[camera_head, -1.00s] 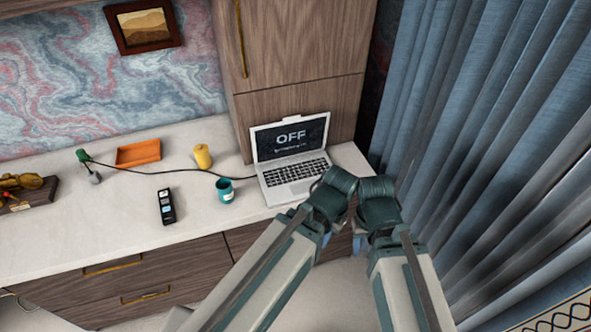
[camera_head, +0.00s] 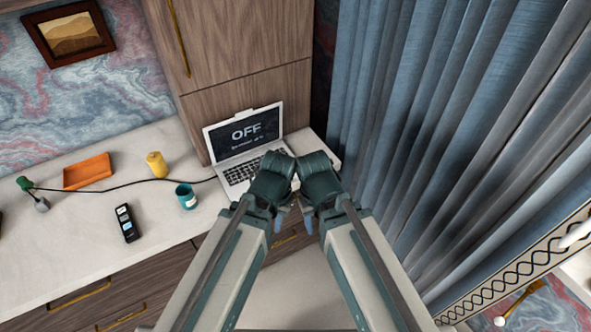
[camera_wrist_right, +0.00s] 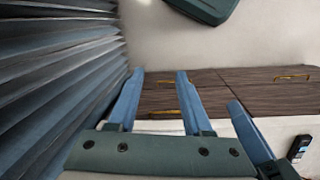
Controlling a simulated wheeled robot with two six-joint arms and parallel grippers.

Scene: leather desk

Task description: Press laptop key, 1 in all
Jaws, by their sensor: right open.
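The silver laptop (camera_head: 212,150) stands open on the white desk, its dark screen (camera_head: 246,132) reading "OFF" above a smaller line too small to read. Its keyboard (camera_head: 238,172) shows on the left; my left arm hides the right and front parts. My left gripper (camera_head: 281,218) points down in front of the desk edge, apart from the laptop; its jaw opening is not clear. My right gripper (camera_head: 308,222) hangs beside it. In the right wrist view, the right gripper (camera_wrist_right: 160,72) is open and empty, with another blue finger to its right.
A teal mug (camera_head: 186,197), yellow object (camera_head: 156,165), orange tray (camera_head: 88,172) and black remote-like device (camera_head: 127,224) lie left of the laptop. A black cable (camera_head: 125,184) crosses the desk. A blue curtain (camera_head: 420,120) hangs at the right. Drawers (camera_wrist_right: 240,92) are below the desk.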

